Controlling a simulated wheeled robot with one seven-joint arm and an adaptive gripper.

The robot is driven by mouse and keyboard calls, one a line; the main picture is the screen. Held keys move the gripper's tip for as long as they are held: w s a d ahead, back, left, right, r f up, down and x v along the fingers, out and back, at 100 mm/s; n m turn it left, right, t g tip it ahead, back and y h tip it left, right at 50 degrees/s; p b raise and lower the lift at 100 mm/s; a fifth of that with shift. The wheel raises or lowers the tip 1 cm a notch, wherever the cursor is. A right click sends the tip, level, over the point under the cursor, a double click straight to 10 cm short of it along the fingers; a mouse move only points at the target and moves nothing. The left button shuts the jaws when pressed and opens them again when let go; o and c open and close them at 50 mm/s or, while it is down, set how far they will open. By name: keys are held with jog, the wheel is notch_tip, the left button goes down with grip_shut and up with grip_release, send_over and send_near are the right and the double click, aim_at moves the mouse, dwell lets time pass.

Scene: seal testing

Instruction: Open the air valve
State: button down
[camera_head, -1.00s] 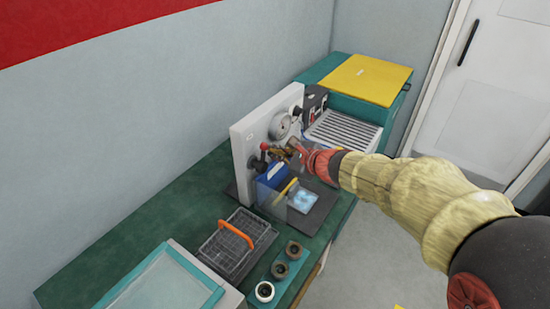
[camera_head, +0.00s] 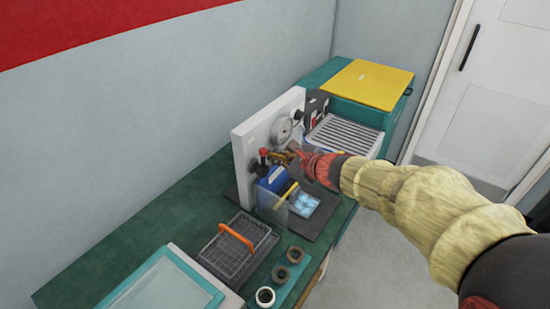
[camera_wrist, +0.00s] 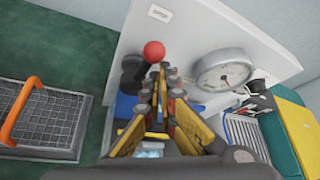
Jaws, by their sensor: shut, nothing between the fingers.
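The air valve's red ball knob (camera_head: 264,152) stands at the front of the white upright test panel (camera_head: 243,155). In the wrist view the red knob (camera_wrist: 154,51) sits on a dark lever or stem, just beyond my fingertips. My gripper (camera_wrist: 166,75) is shut and empty, its fingers together and pointing at the panel. In the head view my gripper (camera_head: 290,150) is in front of the panel, to the right of the knob. I cannot tell whether it touches the valve. The fingers hide part of the panel's lower fittings.
A round gauge (camera_wrist: 223,73) is on the panel, right of the knob. A blue box (camera_head: 271,178) stands below. A wire basket with an orange handle (camera_head: 237,238), several ring parts (camera_head: 279,273) and a grooved tray (camera_head: 342,136) are on or beside the green bench (camera_head: 150,225).

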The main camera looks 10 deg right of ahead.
jog(key=w+d+f+b, duration=0.2)
jog(key=d+f+b, duration=0.1)
jog(key=s+a+p+v, duration=0.1)
jog(key=p+v, duration=0.3)
jog(key=v, duration=0.6)
jog(key=shift+s+a+f, duration=0.25)
jog(key=shift+s+f, duration=0.05)
jog(key=shift+s, duration=0.05)
